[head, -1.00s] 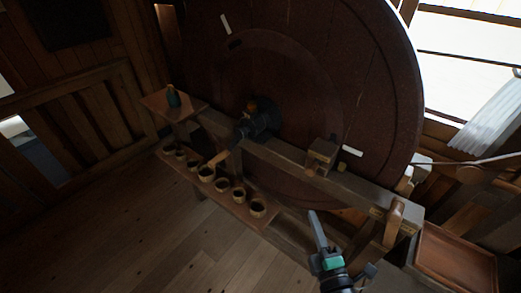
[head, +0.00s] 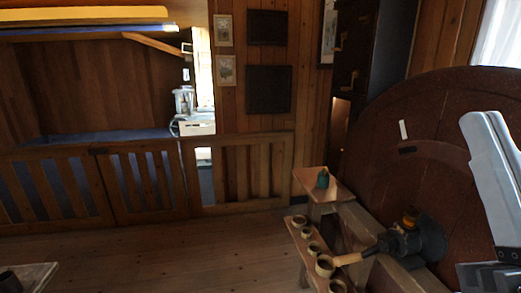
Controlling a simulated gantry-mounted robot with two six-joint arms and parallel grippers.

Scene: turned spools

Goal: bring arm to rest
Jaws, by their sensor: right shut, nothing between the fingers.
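My right gripper (head: 488,150) is at the right edge, close to the camera, with its grey fingers pointing up and shut on nothing. It shows in front of the large dark red-brown wheel (head: 440,120), apart from the bench. My left gripper is not in view.
A green bottle (head: 322,179) stands on a small wooden shelf (head: 335,191) at the bench's far end. A slatted wooden railing (head: 240,172) crosses the back. The wooden floor (head: 180,255) in the middle is open. A table corner (head: 35,276) with a dark object shows at the lower left.

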